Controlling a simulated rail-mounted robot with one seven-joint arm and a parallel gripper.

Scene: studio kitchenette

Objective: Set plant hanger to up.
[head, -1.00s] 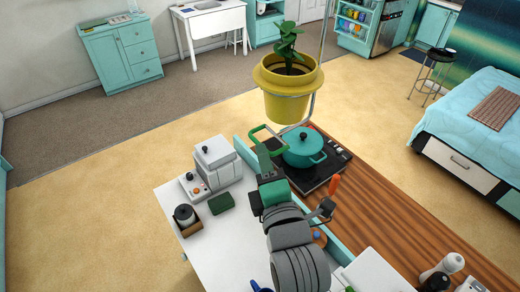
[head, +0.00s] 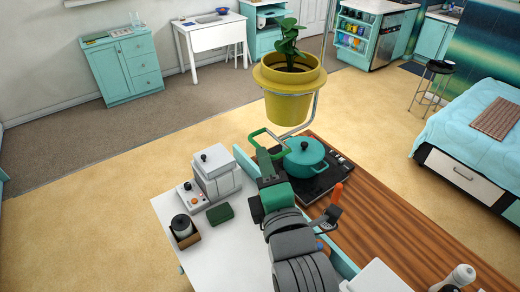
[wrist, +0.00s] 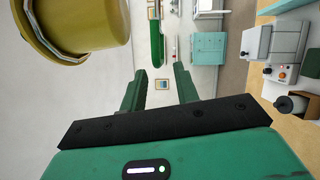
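The plant hanger is a yellow pot (head: 290,106) with a green plant (head: 288,45), held in a metal ring frame and hanging high above the counter. A green loop handle (head: 252,139) sits below the pot, to its lower left. My gripper (head: 266,158) is just below this handle in the head view. In the wrist view, the pot (wrist: 75,25) fills the top left, and a green bar (wrist: 157,38), which looks like the handle, shows beyond the fingertips. My gripper (wrist: 158,70) is open there, with a gap between its fingers and nothing held.
A teal pot (head: 305,151) stands on the black stove close to the gripper. A white coffee machine (head: 215,172), a dark green sponge-like block (head: 220,213) and a jar in a holder (head: 182,228) stand on the white counter. Open floor lies beyond.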

